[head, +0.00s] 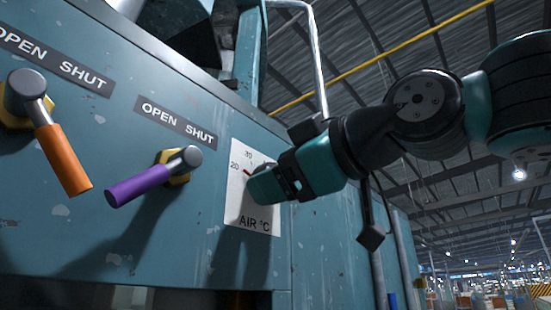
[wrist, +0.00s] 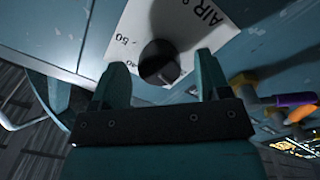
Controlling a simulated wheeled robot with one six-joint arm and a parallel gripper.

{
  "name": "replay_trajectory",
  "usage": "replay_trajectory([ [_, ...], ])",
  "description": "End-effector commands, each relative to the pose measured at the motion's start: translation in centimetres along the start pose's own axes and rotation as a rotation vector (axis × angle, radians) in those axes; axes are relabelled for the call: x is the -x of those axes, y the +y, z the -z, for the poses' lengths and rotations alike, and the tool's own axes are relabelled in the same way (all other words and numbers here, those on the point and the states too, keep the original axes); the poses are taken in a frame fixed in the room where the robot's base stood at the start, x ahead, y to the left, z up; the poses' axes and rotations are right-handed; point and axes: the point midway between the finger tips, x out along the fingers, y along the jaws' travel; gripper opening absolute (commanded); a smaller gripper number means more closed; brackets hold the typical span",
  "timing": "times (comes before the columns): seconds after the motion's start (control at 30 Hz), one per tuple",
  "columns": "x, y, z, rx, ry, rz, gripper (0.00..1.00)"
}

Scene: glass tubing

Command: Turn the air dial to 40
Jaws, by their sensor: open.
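The white AIR °C dial plate (head: 238,207) is on the blue panel in the head view, with 20 and 30 legible. A small red mark shows between those numbers, beside my gripper. My gripper (head: 262,188) is in front of the plate and hides the knob and the other numbers there. In the wrist view, the dark round knob (wrist: 160,62) lies between the two teal fingers of my open gripper (wrist: 163,68). I cannot tell whether the fingers touch it. The plate (wrist: 136,22) shows 50 at its left and AIR at its top.
Left of the dial, an orange-handled lever (head: 63,160) and a purple-handled lever (head: 138,186) stick out under OPEN SHUT labels (head: 176,123). A grey pipe (head: 318,60) rises behind the panel. Open hall space is at the right.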

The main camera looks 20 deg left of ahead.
Motion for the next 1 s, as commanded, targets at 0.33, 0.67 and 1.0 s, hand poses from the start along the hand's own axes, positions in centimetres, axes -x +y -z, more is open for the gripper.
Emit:
replay_trajectory([
  [0.33, -1.24, -0.04, 0.00, 0.001, 0.001, -0.001, 0.70],
  [0.67, -1.21, -0.04, -0.03, 0.000, 0.000, 0.000, 0.20],
  [1.0, -1.20, -0.11, -0.09, -0.038, -0.002, 0.002, 0.20],
])
